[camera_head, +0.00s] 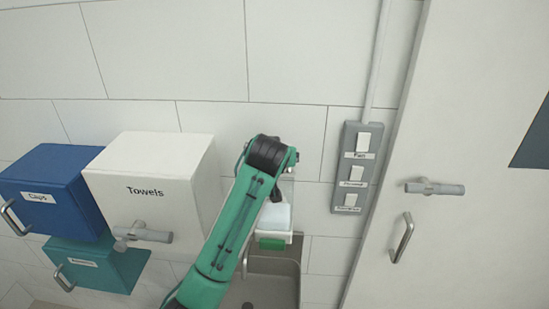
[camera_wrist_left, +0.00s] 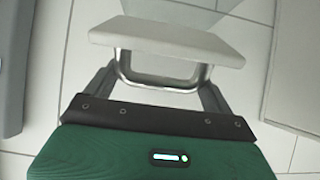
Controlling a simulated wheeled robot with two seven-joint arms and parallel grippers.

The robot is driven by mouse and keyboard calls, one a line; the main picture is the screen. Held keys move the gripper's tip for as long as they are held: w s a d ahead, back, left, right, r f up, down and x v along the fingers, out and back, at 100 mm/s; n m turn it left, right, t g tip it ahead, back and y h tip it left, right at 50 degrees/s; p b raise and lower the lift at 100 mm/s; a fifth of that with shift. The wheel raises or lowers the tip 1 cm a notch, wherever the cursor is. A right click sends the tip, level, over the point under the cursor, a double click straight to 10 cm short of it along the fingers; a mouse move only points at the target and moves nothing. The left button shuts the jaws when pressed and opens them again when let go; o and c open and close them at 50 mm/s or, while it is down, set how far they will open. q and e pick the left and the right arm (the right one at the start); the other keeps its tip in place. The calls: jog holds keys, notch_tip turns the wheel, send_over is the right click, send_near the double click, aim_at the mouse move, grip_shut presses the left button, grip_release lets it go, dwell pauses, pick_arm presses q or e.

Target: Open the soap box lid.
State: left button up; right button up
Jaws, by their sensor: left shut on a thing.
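The soap box (camera_head: 277,217) is a small pale box on the wall, partly hidden behind my green left arm in the head view. In the left wrist view a flat off-white panel (camera_wrist_left: 165,40), apparently its lid, has a bent metal handle (camera_wrist_left: 160,82) beneath it. My left gripper (camera_wrist_left: 160,80) has its grey fingers on either side of this handle and is shut on it. The exact finger contact is partly hidden by the panel. In the head view the left fingers cannot be made out. My right gripper is in neither view.
A white Towels box (camera_head: 150,205), a blue Caps box (camera_head: 55,185) and a teal box (camera_head: 100,265) are on the wall to the left. A switch panel (camera_head: 356,167) and a door (camera_head: 450,90) with handles are to the right. A grey basin (camera_head: 270,290) lies below.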

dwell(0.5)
pick_arm(q)
jog(key=o, duration=1.2)
jog(key=shift+w, duration=0.1)
jog(key=shift+s+r, duration=0.15)
jog(key=shift+s, duration=0.1)
jog(key=b+v, duration=0.5)
jog(key=v, duration=0.8)
jog(key=shift+r+b, duration=0.2)
jog(key=shift+b, duration=0.15)
jog(key=shift+c, duration=0.2)
